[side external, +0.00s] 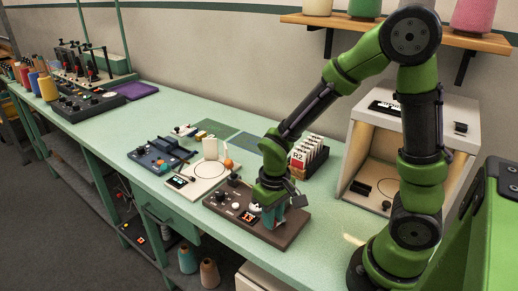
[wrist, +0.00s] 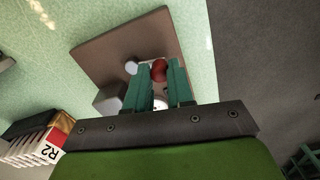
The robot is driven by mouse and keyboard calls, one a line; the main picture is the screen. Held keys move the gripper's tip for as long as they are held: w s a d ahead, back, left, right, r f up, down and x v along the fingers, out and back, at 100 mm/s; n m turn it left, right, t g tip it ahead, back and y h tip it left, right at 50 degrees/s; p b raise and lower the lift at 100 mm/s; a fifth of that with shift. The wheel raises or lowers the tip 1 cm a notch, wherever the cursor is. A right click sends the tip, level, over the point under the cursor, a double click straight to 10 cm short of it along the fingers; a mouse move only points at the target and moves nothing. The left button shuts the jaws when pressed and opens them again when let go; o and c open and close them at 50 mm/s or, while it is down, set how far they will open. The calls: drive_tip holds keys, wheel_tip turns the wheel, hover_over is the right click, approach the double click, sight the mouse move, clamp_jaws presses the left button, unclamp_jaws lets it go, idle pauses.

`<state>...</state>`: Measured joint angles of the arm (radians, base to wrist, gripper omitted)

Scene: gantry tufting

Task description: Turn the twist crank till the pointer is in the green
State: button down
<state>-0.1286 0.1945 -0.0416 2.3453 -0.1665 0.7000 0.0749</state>
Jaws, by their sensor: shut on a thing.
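A brown control board (side external: 285,232) lies near the front edge of the bench, below my gripper (side external: 272,214). In the wrist view the same board (wrist: 105,48) lies under my gripper (wrist: 160,72). The teal fingers are shut on a red knob, which looks like the twist crank's handle (wrist: 158,68). A pale round part (wrist: 131,68) sits beside it, and a white part (wrist: 134,103) shows between the fingers. I cannot make out the pointer or a green zone; my fingers and palm hide part of the board.
A cream board with an orange ball (side external: 228,163) and a dark blue board (side external: 150,160) stand to the left. A rack of cards marked R2 (side external: 298,158) is behind my gripper. An open white box (side external: 378,150) stands right. Bare bench (side external: 140,125) lies further left.

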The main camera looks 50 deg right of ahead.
drive_tip(key=shift+w+d+m, duration=0.1)
drive_tip(key=shift+w+m, duration=0.2)
drive_tip(key=shift+m, duration=0.65)
drive_tip(key=shift+w+d+m, duration=0.1)
drive_tip(key=shift+w+m, duration=0.2)
drive_tip(key=shift+m, duration=0.65)
drive_tip(key=c, duration=1)
unclamp_jaws()
wheel_tip(320, 180, up, 17)
